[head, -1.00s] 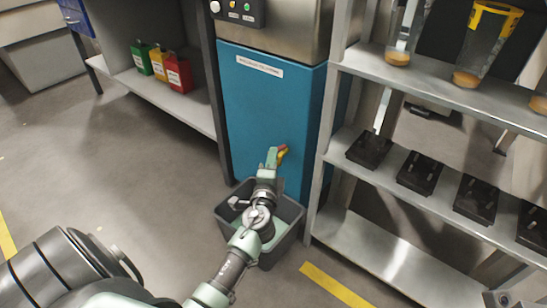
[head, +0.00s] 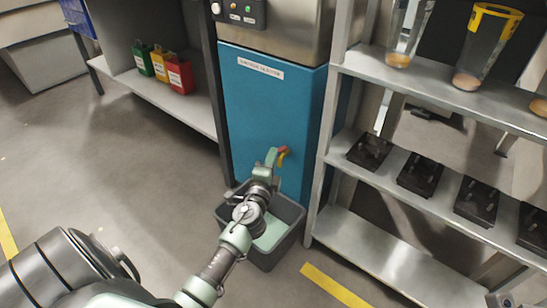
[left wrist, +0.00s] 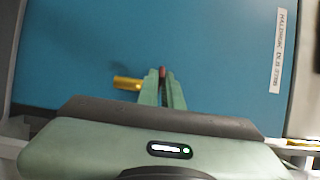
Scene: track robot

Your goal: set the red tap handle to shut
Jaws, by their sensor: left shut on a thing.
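The red tap handle (head: 283,149) sits on the front of the blue cabinet (head: 265,108), low down, beside the brass-yellow tap (head: 281,159). My left gripper (head: 273,157) reaches it from the front and is shut on the handle. In the left wrist view the red handle (left wrist: 162,71) shows as a small red end between the green fingertips (left wrist: 161,77). The brass tap (left wrist: 127,83) sticks out to the left of the fingers there. Most of the handle is hidden by the fingers, so its exact angle is hard to tell. My right gripper is not in view.
A grey bin (head: 284,244) with pale green inside stands on the floor below the tap, under my left arm. A metal shelf rack (head: 375,251) stands close on the right. A shelf with coloured containers (head: 180,77) is at the left. The floor at left is open.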

